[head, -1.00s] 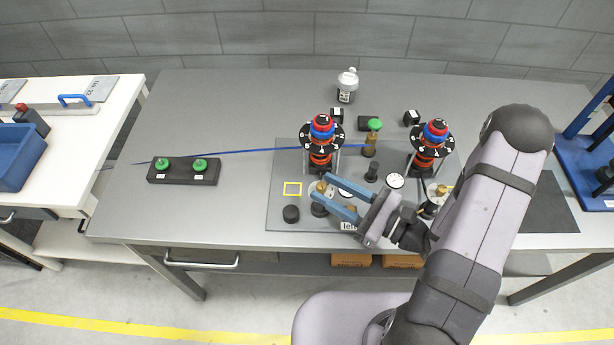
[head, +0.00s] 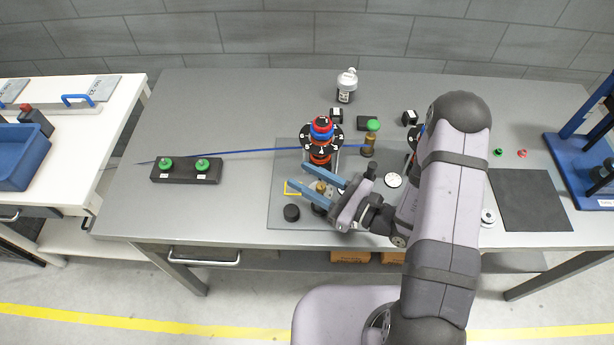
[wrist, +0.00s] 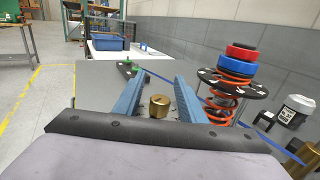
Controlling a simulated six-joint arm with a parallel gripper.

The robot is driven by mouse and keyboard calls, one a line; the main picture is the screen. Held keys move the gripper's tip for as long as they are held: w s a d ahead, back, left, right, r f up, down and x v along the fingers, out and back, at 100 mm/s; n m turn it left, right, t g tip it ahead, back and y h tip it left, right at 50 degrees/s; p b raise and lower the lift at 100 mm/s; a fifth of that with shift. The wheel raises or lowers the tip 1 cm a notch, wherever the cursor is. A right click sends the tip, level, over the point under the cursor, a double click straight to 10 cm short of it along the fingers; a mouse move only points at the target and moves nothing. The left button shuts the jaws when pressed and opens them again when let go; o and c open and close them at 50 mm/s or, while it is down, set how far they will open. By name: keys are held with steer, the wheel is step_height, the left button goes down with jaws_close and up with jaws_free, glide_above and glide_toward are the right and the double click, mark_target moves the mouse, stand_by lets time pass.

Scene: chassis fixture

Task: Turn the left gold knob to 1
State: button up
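The left gold knob (head: 321,187) sits on the left side of the grey fixture plate (head: 283,222), in front of the left coil-spring unit (head: 320,147). In the wrist view the knob (wrist: 159,105) shows as a small brass cylinder between my two blue fingers. My gripper (head: 297,182) is open, pointing left, with one finger on each side of the knob. Gaps show between the knob and both fingers in the wrist view. The digits around the knob cannot be read. My arm hides most of the right coil-spring unit and the right gold knob.
A black block with green buttons (head: 186,170) lies left. The table between is clear.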

mark_target(316, 188)
jaws_close()
steer(key=n+g+y+b, duration=0.1)
steer(key=n+g, duration=0.1)
steer(key=s+n+g+b, duration=0.1)
steer(key=g, duration=0.2)
steer(key=n+g+y, duration=0.1)
steer(key=n+g, duration=0.1)
steer(key=g, duration=0.1)
steer(key=shift+s+a+f+n+y+b, duration=0.2)
steer(key=shift+s+a+n+y+b, duration=0.1)
steer(key=shift+s+b, duration=0.1)
steer(key=n+g, duration=0.1)
steer(key=g, duration=0.1)
steer(key=n+g+b, duration=0.1)
steer(key=g, duration=0.1)
steer(key=shift+s, duration=0.35)
steer(key=shift+s+d+r+n+g+h+b, duration=0.15)
steer(key=shift+n+g+h+b, duration=0.1)
steer(key=shift+n+g, duration=0.35)
steer(key=shift+s+f+n+g+h+b, duration=0.1)
steer(key=shift+s+n+g+h+b, duration=0.25)
steer(key=shift+g, duration=0.4)
steer(key=shift+d+r+n+g+h+b, duration=0.1)
steer(key=shift+n+g+b, duration=0.05)
steer(key=shift+n+g, duration=0.45)
jaws_free()
